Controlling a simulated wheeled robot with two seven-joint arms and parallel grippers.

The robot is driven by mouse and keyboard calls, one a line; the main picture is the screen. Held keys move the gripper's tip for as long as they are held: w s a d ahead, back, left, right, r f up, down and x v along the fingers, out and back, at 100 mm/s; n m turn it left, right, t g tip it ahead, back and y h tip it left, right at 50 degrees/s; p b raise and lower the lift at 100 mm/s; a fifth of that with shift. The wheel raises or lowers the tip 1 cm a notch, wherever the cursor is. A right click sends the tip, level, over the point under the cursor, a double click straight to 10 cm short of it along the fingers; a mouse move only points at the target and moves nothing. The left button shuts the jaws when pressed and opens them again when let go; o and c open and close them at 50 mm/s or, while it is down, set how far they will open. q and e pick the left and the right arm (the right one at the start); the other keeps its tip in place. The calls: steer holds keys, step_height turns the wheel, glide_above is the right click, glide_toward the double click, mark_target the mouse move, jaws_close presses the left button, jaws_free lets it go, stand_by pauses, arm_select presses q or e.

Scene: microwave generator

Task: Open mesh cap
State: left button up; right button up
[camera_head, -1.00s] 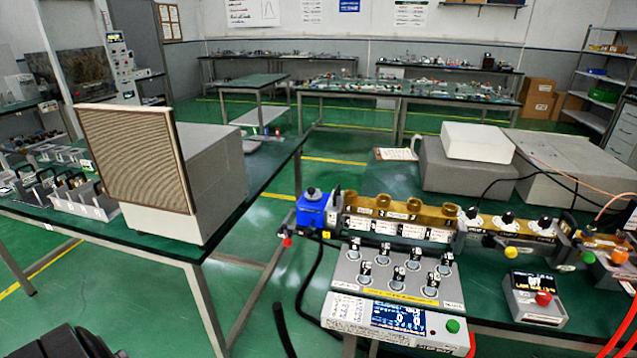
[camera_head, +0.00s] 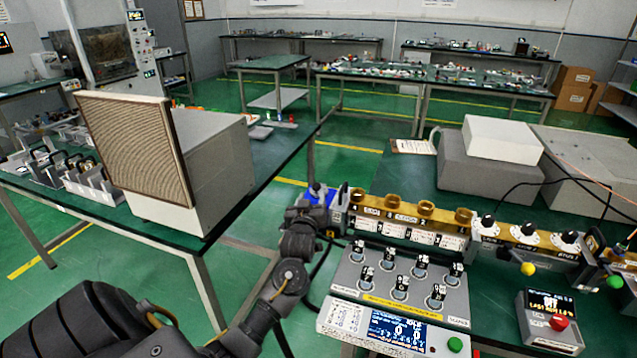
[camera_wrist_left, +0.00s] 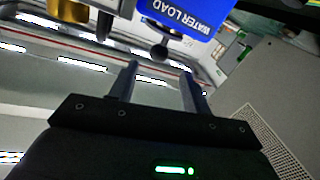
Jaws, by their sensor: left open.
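A box (camera_head: 222,165) with a tan mesh front panel (camera_head: 135,150) stands on the green-topped table at left. The panel lies against the box's front. My left gripper (camera_head: 316,198) is in front of the blue block at the left end of the brass assembly, well right of the box. In the left wrist view my left gripper (camera_wrist_left: 159,72) is open with nothing between its fingers. A blue block (camera_wrist_left: 188,16) marked WATER LOAD and a small dark knob (camera_wrist_left: 158,51) show beyond the fingertips. A mesh surface (camera_wrist_left: 275,140) shows at the lower right. My right gripper is out of view.
A brass waveguide assembly (camera_head: 410,215) runs along the right table. A panel with several knobs (camera_head: 400,275) and a display (camera_head: 397,330) sit in front of it. A red-button box (camera_head: 552,318) stands at right. Green floor separates the two tables.

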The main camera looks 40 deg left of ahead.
mark_target(317, 184)
arm_select(q)
steer(key=x, duration=0.9)
steer(key=shift+w+f+p, duration=0.2)
steer(key=shift+w+p, duration=0.05)
steer(key=shift+p, duration=0.1)
jaws_close()
